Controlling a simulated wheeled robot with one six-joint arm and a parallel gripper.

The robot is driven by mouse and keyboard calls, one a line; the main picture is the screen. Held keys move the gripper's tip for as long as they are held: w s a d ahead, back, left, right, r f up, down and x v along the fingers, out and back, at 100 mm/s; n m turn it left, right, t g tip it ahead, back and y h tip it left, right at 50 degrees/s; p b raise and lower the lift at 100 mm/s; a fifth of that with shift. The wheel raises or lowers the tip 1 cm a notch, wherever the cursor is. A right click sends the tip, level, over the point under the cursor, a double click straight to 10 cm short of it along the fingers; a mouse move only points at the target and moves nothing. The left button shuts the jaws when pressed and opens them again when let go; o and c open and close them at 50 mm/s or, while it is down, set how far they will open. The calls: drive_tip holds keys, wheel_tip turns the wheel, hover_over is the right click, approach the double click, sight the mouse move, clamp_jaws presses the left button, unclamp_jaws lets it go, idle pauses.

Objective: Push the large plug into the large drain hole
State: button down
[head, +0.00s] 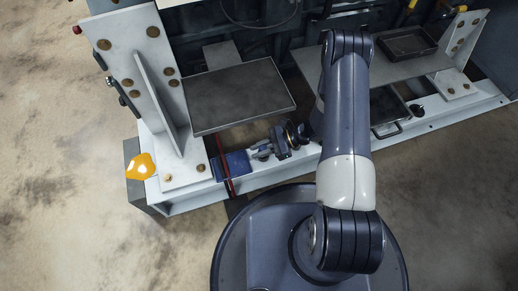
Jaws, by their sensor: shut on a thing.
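My gripper (262,151) reaches left from the wrist, low over the front rail of the frame, beside a blue block (233,164). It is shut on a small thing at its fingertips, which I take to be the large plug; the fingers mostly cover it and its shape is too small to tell. I cannot make out the large drain hole; the gripper, the arm or the grey plate may hide it. I cannot tell whether the plug touches anything else.
A flat grey plate (238,96) lies just behind the gripper. A red line (222,165) crosses by the blue block. A dark tray (405,42) sits at right.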

drive_tip(key=shift+f+b, duration=0.9)
drive_tip(key=shift+f, duration=0.15)
idle(0.6)
drive_tip(key=c, duration=1.2)
unclamp_jaws()
wheel_tip(320, 180, up, 10)
drive_tip(key=p, duration=0.4)
drive_tip(key=shift+p, duration=0.35)
wheel_tip(320, 180, down, 10)
drive_tip(key=b, duration=0.4)
drive_tip(key=shift+f+b, duration=0.1)
drive_tip(key=shift+b, duration=0.3)
drive_tip(key=shift+r, duration=0.2)
